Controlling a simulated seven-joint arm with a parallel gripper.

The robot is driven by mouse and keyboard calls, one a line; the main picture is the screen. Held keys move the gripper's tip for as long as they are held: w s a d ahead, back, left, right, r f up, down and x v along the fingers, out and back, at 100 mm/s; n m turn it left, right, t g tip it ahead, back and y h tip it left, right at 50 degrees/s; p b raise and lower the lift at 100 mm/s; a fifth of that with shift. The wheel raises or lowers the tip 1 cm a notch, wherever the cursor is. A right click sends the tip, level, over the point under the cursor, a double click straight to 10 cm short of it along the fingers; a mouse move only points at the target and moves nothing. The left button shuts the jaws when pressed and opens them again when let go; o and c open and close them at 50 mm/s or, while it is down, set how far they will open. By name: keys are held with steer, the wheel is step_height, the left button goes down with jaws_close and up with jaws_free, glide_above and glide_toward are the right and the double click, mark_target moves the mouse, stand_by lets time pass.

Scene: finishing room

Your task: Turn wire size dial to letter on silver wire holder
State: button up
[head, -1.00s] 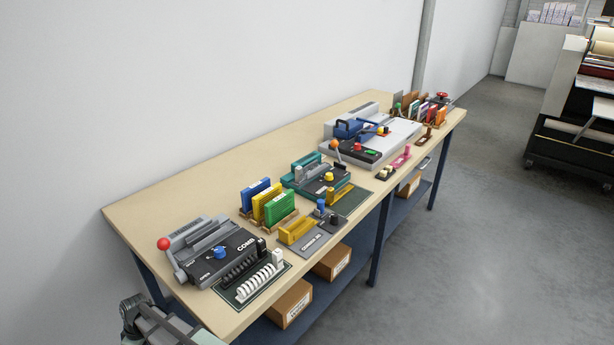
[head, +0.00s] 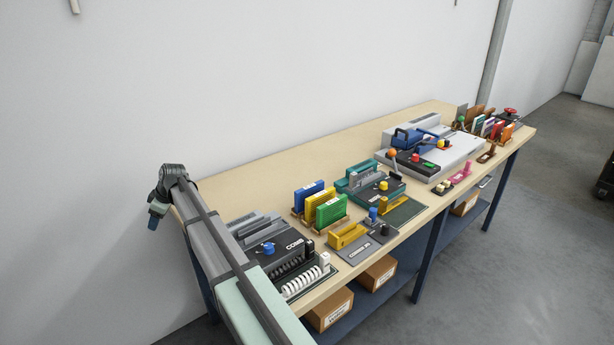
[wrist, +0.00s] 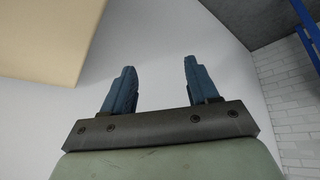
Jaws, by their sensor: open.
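Several binding machines stand on the bench, and I cannot tell for sure which dial sets wire size. A teal machine (head: 358,180) has a round yellow dial (head: 382,185) on its dark top and a grey part behind it. A dark machine lettered COMB has a blue dial (head: 268,248). No silver wire holder or its letter can be made out at this size. My gripper (wrist: 158,70) is open and empty in the wrist view, its two blue fingers apart. In the head view my gripper (head: 155,217) hangs left of the bench, far from the dials.
The long beige bench top (head: 290,172) is clear at the back along the wall. Blue, yellow and green books (head: 324,208) stand in a rack mid-bench. A large grey machine (head: 430,150) fills the right part. Cartons (head: 330,309) sit on the shelf below.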

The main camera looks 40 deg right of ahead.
steer(key=d+r+m, duration=0.1)
steer(key=d, duration=0.7)
steer(key=s+d+r+m+h, duration=0.1)
steer(key=d, duration=0.7)
steer(key=s+d+r+m, duration=0.1)
steer(key=d+r+m, duration=0.1)
steer(key=d, duration=0.7)
steer(key=shift+g+h, duration=0.3)
steer(key=shift+h, duration=0.1)
steer(key=s+d+r+m+g+h, duration=0.15)
steer(key=s+d, duration=0.25)
steer(key=d, duration=0.5)
steer(key=s+d+r+m, duration=0.2)
steer(key=s+d, duration=0.1)
steer(key=d, duration=0.7)
steer(key=m+g, duration=0.3)
steer(key=m, duration=0.4)
glide_toward(384, 183)
steer(key=shift+t+h, duration=0.25)
steer(key=f, duration=0.8)
steer(key=shift+s+a+f, duration=0.25)
steer(key=shift+f, duration=0.1)
steer(key=shift+c, duration=0.2)
steer(key=c, duration=1)
